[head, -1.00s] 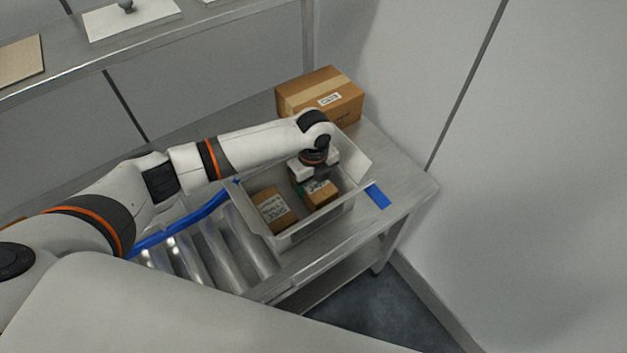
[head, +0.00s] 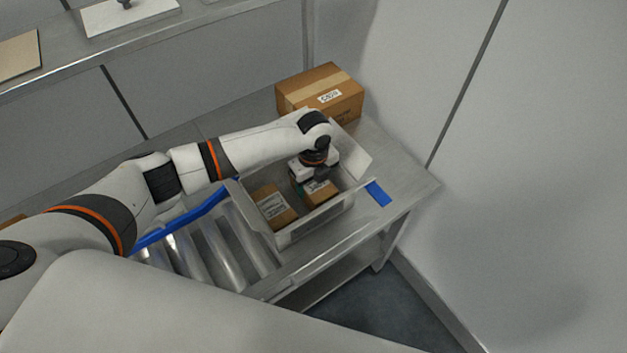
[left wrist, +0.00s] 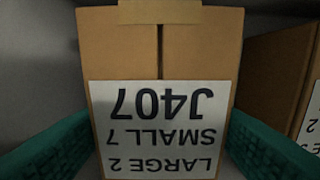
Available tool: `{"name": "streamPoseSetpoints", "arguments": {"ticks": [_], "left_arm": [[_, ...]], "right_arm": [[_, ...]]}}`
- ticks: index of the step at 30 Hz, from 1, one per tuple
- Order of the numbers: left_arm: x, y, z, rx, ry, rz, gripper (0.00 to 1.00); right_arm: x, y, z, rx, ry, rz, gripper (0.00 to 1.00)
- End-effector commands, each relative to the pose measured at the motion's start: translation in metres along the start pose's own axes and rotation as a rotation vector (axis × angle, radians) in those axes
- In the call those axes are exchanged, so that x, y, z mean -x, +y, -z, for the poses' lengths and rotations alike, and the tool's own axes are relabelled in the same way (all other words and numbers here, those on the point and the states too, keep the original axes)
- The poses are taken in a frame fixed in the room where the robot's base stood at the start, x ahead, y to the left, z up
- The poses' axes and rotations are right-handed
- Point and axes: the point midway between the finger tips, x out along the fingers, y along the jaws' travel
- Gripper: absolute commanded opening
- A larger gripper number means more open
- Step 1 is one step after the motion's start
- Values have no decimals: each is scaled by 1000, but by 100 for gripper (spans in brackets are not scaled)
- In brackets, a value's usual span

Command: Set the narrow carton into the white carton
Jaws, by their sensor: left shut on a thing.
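The white carton (head: 317,220) is an open, pale box on the metal table. My left gripper (head: 315,178) reaches down into its right part and is shut on a small brown carton (head: 321,194), the narrow carton. In the left wrist view this narrow carton (left wrist: 160,55) is upright between the teal fingers, with a white label reading J407. Another brown carton (head: 273,208) with a label lies in the left part of the white carton; its edge shows at right in the left wrist view (left wrist: 278,75). Whether the held carton touches the bottom is hidden. My right gripper is out of view.
A larger taped cardboard box (head: 318,93) stands behind the white carton. A roller conveyor (head: 205,250) with a blue rail adjoins it on the left. A blue patch (head: 378,194) marks the table at right. A shelf (head: 190,32) runs along the back left.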

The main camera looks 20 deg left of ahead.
Motion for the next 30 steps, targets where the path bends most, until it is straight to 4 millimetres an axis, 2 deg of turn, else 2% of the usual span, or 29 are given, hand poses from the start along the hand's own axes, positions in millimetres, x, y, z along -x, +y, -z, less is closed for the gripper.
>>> {"name": "streamPoseSetpoints", "arguments": {"ticks": [17, 18, 21, 22, 27, 28, 30], "left_arm": [[-4, 0, 0, 0, 0, -1, 34], [-4, 0, 0, 0, 0, -1, 70], [-4, 0, 0, 0, 0, -1, 86], [-4, 0, 0, 0, 0, -1, 89], [-4, 0, 0, 0, 0, -1, 89], [-5, 0, 0, 0, 0, 0, 90], [-5, 0, 0, 0, 0, 0, 100]], "right_arm": [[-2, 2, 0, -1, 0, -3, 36], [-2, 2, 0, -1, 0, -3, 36], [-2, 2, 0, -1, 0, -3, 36], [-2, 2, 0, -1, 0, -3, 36], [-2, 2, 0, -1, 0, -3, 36], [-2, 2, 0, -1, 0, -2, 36], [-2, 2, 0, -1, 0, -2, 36]]}}
